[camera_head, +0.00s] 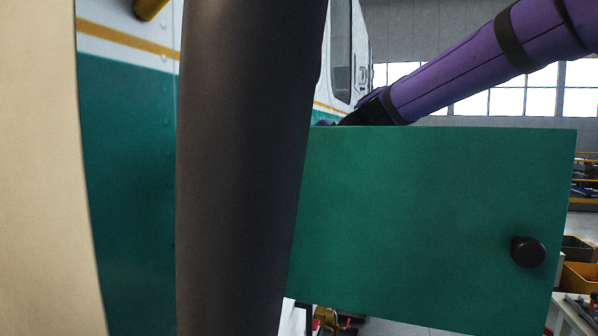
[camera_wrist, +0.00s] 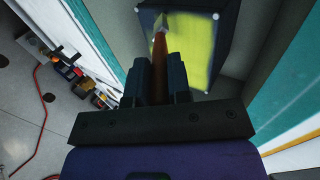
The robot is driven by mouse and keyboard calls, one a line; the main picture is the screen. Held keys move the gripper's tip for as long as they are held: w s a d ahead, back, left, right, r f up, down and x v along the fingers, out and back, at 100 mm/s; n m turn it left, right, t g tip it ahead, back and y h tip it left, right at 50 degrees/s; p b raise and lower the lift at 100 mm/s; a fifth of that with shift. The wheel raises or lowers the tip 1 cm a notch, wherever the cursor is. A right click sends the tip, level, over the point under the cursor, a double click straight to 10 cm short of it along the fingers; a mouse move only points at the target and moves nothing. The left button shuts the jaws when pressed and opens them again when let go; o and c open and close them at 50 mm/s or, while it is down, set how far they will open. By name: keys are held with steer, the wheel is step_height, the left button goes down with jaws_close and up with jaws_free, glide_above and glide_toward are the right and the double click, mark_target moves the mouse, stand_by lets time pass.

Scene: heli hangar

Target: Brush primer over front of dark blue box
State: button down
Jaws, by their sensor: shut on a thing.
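In the wrist view, my gripper (camera_wrist: 158,82) is shut on a brush with an orange-brown handle (camera_wrist: 159,55) and a pale upper end. The brush points up the picture, over the front of the dark blue box (camera_wrist: 230,22). Yellow-green colour covers much of that front (camera_wrist: 200,55), with small pale dots at its corners. The brush hides part of the front's left side, and I cannot tell whether its bristles touch. The box sits inside a pale recess. In the head view, the green door hides my gripper, the brush and the box.
The green door (camera_head: 430,220) with a black knob (camera_head: 528,252) stands open across the head view. The white and teal helicopter side (camera_head: 125,150) is behind it. In the wrist view, a red hose (camera_wrist: 42,120) lies on the grey floor, near cluttered gear (camera_wrist: 70,72).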

steer(key=shift+w+d, duration=1.3)
steer(key=shift+w, duration=2.25)
steer(key=shift+w+d, duration=1.3)
steer(key=shift+w, duration=2.2)
steer(key=shift+s+a+r, duration=0.2)
steer(key=shift+s+a, duration=0.05)
steer(key=shift+s, duration=0.4)
steer(key=shift+s+a+r, duration=0.2)
steer(key=shift+s, duration=0.4)
steer(key=shift+s+a+r, duration=0.2)
steer(key=shift+s+a, duration=0.05)
steer(key=shift+s, duration=0.55)
steer(key=s+a, duration=0.4)
steer(key=s, duration=0.6)
steer(key=shift+s, duration=0.35)
steer(key=s+d, duration=0.2)
steer(key=d, duration=0.3)
steer(key=shift+d, duration=0.45)
